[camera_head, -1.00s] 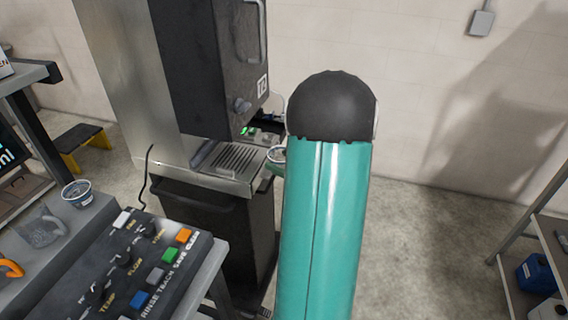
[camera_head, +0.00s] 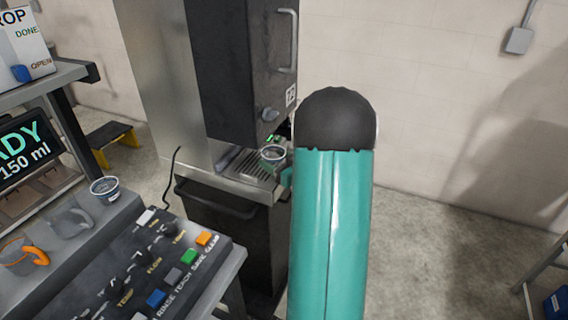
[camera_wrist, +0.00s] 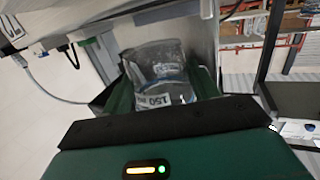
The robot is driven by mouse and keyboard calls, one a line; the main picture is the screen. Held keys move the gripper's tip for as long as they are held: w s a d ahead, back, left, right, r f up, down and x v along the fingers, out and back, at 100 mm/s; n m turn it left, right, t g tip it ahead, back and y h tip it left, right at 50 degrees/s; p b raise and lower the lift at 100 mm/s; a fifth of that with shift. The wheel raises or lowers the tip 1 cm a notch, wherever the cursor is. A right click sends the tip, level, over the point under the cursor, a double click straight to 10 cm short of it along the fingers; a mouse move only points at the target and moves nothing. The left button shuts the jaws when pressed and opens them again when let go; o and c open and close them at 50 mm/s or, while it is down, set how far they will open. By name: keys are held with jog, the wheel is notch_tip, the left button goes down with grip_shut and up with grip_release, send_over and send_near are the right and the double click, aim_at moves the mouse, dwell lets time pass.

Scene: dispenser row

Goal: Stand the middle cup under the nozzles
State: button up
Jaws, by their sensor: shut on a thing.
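A clear cup with a "150 ml" label (camera_wrist: 165,85) is between the green fingers of my gripper (camera_wrist: 163,92) in the wrist view. My gripper is shut on it. In the head view the same cup (camera_head: 273,154) shows upright at the right front of the drip tray (camera_head: 240,163), just left of my arm. I cannot tell whether it touches the tray. The dispenser (camera_head: 230,70) rises above and behind the tray, with a green light at its lower edge. The nozzles are not clearly visible. In the head view my arm hides most of my gripper.
A counter at left holds another small cup (camera_head: 104,190), a grey mug (camera_head: 70,222) and an orange-handled mug (camera_head: 22,258). A button panel (camera_head: 160,270) stands in front. A screen (camera_head: 20,150) reads "READY" and 150 ml.

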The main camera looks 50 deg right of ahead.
send_over(262, 172)
jog(key=shift+w+f, duration=0.15)
jog(key=shift+f, duration=1)
jog(key=shift+d+f, duration=0.1)
jog(key=shift+f, duration=0.5)
jog(key=o, duration=1.2)
jog(key=s, duration=1.4)
jog(key=shift+r, duration=0.35)
